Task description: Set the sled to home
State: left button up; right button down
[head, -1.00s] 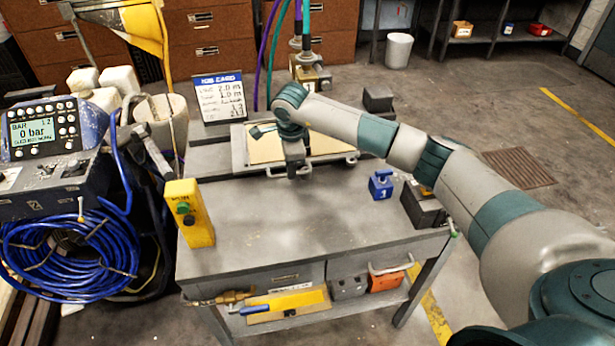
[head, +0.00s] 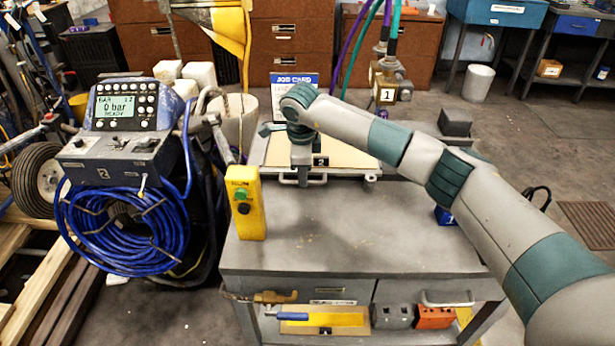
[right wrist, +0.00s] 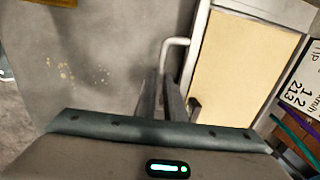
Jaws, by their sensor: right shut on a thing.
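The sled (head: 345,160) is a flat, cream-topped plate in a grey frame at the back of the grey workbench. A pale bar handle (head: 318,182) runs along its front edge. My right gripper (head: 302,180) points down at this handle and is shut on it. In the right wrist view the two fingers (right wrist: 162,95) lie close together by the bent handle (right wrist: 178,42), beside the cream plate (right wrist: 240,65). A home mark cannot be made out. My left gripper is not in view.
A yellow button box (head: 246,205) stands close to the sled's front left. A job card (head: 285,82) stands behind, partly hidden. A blue block (head: 444,215) is mostly behind my arm. The bench top (head: 350,235) in front is clear. A hose-wrapped machine (head: 125,150) stands left.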

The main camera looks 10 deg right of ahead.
jog(key=shift+a, duration=0.25)
jog(key=c, duration=1.8)
grip_release()
jog(key=shift+c, duration=0.2)
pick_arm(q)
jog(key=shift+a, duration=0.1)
pick_arm(e)
jog(key=shift+w+a, duration=0.1)
jog(key=shift+r, duration=0.1)
